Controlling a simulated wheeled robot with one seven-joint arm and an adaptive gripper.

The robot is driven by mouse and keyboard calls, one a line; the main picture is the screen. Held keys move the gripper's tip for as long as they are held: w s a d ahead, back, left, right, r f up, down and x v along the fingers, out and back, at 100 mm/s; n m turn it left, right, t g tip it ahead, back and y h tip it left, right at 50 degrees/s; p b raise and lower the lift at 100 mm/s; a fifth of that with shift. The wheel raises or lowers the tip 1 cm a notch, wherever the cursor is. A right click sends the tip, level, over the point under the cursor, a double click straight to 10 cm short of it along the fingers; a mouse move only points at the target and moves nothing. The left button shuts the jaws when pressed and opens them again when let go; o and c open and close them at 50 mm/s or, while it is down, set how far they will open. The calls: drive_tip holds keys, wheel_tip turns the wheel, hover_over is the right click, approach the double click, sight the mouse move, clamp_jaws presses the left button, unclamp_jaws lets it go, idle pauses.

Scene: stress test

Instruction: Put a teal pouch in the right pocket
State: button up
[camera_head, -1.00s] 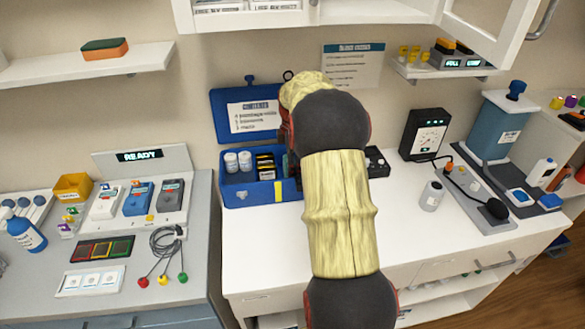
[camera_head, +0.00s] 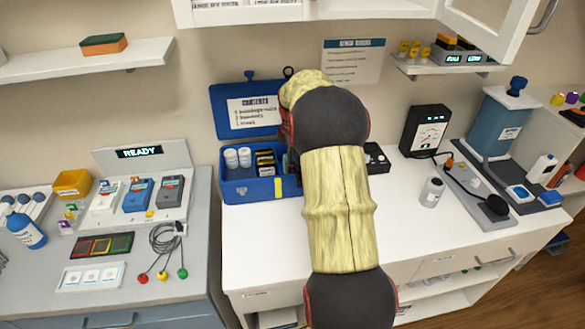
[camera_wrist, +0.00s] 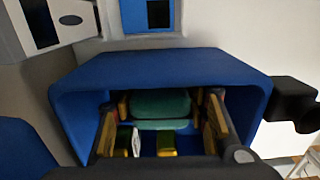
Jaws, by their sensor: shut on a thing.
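The open blue case (camera_head: 240,192) stands at the back left of the white counter, with its lid raised behind it. White-capped bottles (camera_head: 238,158) fill its left pocket and dark and gold cylinders (camera_head: 265,162) its middle one. My arm hides the right pocket and my gripper in the head view. In the wrist view my gripper (camera_wrist: 161,112) reaches inside the blue walls, its gold-brown fingers on either side of a teal pouch (camera_wrist: 160,103). The gripper is shut on it. A second teal edge shows just below; I cannot tell if it is another pouch.
A black box (camera_head: 376,158) stands right of the case, close to my arm. A grey canister (camera_head: 432,192) and a black meter (camera_head: 426,131) stand farther right. The white counter in front of the case is clear. An open cabinet door hangs above right.

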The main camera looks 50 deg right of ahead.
drive_tip(key=o, duration=1.3)
drive_tip(key=shift+o, duration=0.4)
wheel_tip(320, 180, up, 11)
drive_tip(key=shift+r, duration=0.5)
